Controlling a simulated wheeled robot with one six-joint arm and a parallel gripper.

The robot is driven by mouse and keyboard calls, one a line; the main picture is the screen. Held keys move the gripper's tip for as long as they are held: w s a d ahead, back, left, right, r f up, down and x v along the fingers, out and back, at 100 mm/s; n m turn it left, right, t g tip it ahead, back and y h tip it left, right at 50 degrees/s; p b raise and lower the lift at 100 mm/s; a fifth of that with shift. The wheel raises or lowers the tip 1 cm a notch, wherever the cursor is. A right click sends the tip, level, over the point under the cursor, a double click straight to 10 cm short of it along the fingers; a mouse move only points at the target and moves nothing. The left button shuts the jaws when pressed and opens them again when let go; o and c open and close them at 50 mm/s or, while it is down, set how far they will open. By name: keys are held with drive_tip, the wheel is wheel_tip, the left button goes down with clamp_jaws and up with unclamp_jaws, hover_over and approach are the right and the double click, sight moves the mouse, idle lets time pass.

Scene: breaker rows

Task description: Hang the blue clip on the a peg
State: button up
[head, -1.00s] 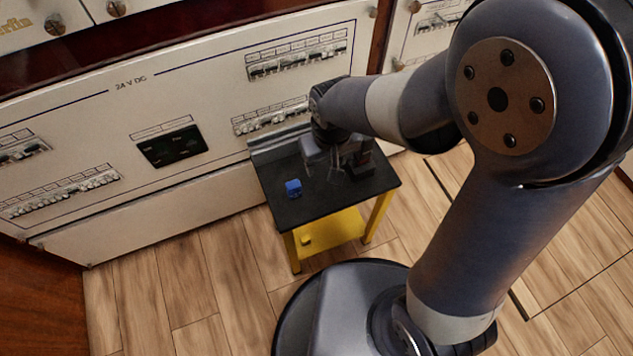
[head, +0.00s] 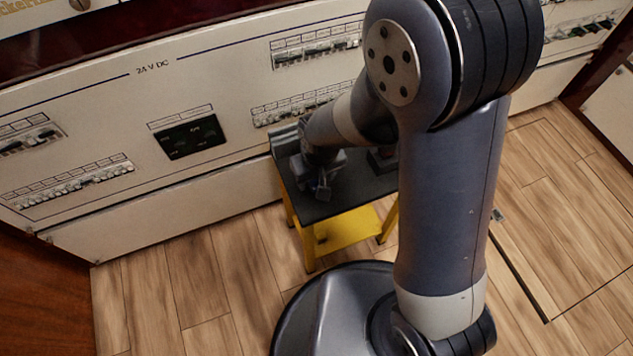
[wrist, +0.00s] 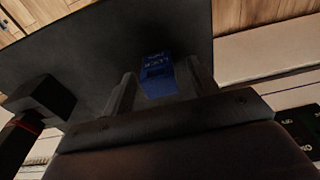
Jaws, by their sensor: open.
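The blue clip (wrist: 157,75) is a small blue block with lettering on it, lying on the black tabletop. In the wrist view it sits between the two spread fingers of my gripper (wrist: 160,88). My gripper is open, and I cannot tell whether either finger touches the clip. In the head view my gripper (head: 321,186) is low over the cart top and hides almost all of the clip. I cannot pick out the a peg in either view.
The cart has a black top (head: 312,209) and a yellow lower shelf (head: 350,228). A dark block (head: 382,160) stands right of my gripper; it also shows in the wrist view (wrist: 40,100). The white breaker panel (head: 100,120) rises behind the cart.

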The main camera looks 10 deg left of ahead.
drive_tip(key=shift+c, duration=0.3)
drive_tip(key=c, duration=1)
wheel_tip(320, 180, up, 10)
drive_tip(key=p, duration=0.3)
drive_tip(key=shift+d+r+p, duration=0.1)
drive_tip(key=shift+p, duration=0.2)
